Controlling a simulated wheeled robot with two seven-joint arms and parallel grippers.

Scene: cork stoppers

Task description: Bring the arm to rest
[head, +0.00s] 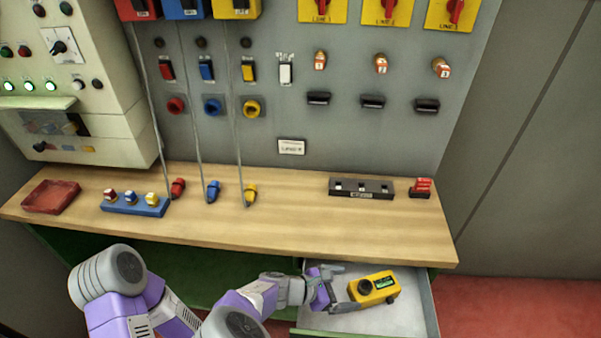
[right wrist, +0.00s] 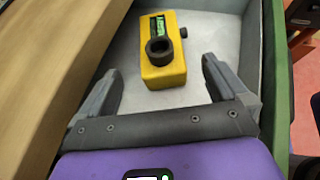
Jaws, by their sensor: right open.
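My right gripper (head: 341,287) is open and empty over the pulled-out drawer (head: 432,305) under the workbench. A yellow box-shaped device (head: 378,285) with a black round knob and a small green-lettered display lies in the drawer, just right of the fingers. In the right wrist view, the device (right wrist: 165,72) shows ahead between the two spread fingertips, with a gap on each side. The drawer's pale floor (right wrist: 205,35) shows around it. My left gripper is not in view.
The wooden bench top (head: 290,225) lies just above the drawer. It carries a red tray (head: 51,197), a blue holder (head: 135,209), a dark block (head: 361,188) and a red-labelled piece (head: 421,187). Red, blue and yellow corded plugs rest by the grey panel (head: 215,135).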

